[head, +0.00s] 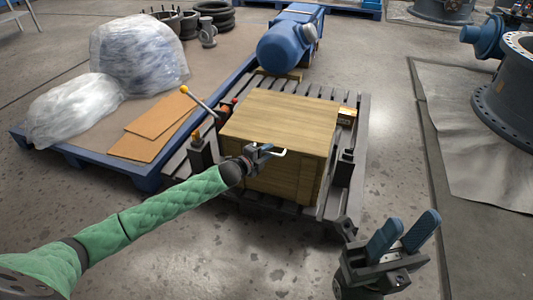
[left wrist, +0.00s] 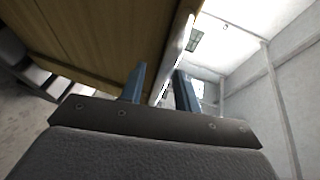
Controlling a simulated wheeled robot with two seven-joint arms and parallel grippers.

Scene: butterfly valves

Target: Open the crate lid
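The wooden crate (head: 285,185) stands on a dark slatted pallet, and its flat lid (head: 285,115) lies level and shut on top. A pale handle (head: 279,153) shows at the front of the crate near the lid's edge. My left gripper (head: 265,152) is at this handle. In the left wrist view my left gripper (left wrist: 160,80) has its two blue fingers apart, with a pale strip between them beside the crate's wood (left wrist: 95,35); contact cannot be told. My right gripper (head: 408,228) is open and empty, in front and right of the crate.
A blue pallet (head: 150,180) with wrapped bundles (head: 135,55) and brown boards (head: 155,130) is at the left. A blue motor (head: 288,45) is behind.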

